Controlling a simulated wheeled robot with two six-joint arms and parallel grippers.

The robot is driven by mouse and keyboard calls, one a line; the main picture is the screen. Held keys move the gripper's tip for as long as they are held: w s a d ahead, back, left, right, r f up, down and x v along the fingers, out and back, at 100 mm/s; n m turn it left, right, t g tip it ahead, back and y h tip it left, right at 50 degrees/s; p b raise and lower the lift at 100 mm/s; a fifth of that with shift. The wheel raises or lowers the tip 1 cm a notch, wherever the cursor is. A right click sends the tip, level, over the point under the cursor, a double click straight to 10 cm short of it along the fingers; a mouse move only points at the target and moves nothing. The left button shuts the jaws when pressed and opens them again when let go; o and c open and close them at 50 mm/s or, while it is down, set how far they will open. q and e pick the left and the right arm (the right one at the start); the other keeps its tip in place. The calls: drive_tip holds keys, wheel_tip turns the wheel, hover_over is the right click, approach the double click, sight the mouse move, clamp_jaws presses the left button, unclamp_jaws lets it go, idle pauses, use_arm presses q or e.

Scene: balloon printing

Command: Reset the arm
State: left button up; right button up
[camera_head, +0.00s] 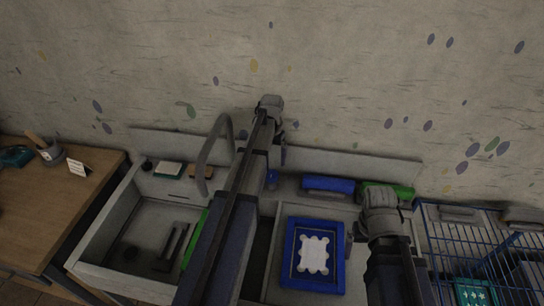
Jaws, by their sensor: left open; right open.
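My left arm reaches up from the bottom middle across the sink unit, and its gripper (272,110) is at the far end, in front of the wall and above the counter's back edge. My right gripper (376,212) is just right of a blue frame (287,250) around a white scalloped-edge sheet. Both grippers are open, with no object seen in them; their fingertips are small and partly hidden. Whether the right gripper touches the frame cannot be told.
A grey sink (115,215) with a curved faucet (203,165) lies left. A wooden table (95,165) stands further left. A blue wire basket (432,238) is at the right. A blue item (328,186) and a green item (402,191) lie behind the frame. The space before the wall is open.

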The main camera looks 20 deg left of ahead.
sight(272, 173)
use_arm(q)
drive_tip(key=shift+f, duration=0.1)
use_arm(e)
drive_tip(key=shift+f, duration=0.1)
use_arm(q)
wheel_tip(272, 173, down, 8)
drive_tip(key=b, duration=0.8)
use_arm(e)
wheel_tip(272, 173, down, 8)
drive_tip(key=shift+r, duration=0.15)
use_arm(q)
drive_tip(key=shift+r, duration=0.3)
use_arm(e)
drive_tip(key=shift+r, duration=0.15)
